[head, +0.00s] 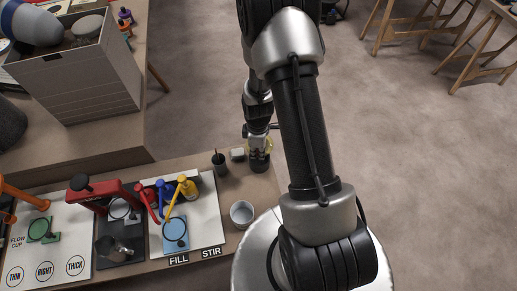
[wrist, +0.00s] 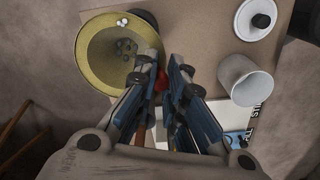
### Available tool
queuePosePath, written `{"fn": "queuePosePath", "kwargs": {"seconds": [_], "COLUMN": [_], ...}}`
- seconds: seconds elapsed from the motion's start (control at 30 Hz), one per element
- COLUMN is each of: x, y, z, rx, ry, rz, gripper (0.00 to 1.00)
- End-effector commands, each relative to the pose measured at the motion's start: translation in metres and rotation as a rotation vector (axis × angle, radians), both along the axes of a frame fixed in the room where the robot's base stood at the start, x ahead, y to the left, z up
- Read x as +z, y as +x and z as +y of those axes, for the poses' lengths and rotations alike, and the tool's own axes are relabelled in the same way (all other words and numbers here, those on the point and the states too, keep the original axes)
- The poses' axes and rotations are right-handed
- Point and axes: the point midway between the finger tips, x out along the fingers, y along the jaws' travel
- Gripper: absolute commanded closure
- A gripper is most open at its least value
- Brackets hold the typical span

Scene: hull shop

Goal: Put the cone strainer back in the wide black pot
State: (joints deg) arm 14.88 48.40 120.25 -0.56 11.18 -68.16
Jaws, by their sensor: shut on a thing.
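The cone strainer (wrist: 93,50) is a wide yellow cone, seen from above at the upper left of the wrist view. In the head view it shows as a small yellow patch (head: 267,146), partly hidden by my arm. My gripper (wrist: 163,75) is shut at the strainer's right edge, with a small red piece between the fingertips; it also shows in the head view (head: 256,134). The black pot (head: 259,162) stands near the bench's far corner, just below the strainer in the picture. In the wrist view only a dark part of it (wrist: 146,17) shows past the strainer's rim.
A white cup (head: 242,214), a dark cup (head: 220,164) with a stick and a white lid (wrist: 250,22) with a black knob stand nearby. A board (head: 205,225) with colored stands fills the bench's left. Floor lies beyond the bench edge.

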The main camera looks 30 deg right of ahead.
Motion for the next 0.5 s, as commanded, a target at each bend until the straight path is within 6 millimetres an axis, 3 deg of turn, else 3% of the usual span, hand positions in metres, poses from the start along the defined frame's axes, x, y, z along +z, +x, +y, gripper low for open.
{"fn": "queuePosePath", "kwargs": {"seconds": [0.5], "x": [-0.042], "y": [0.0], "z": [0.0], "rx": [0.001], "ry": [0.0], "rz": [0.0], "gripper": [1.0]}}
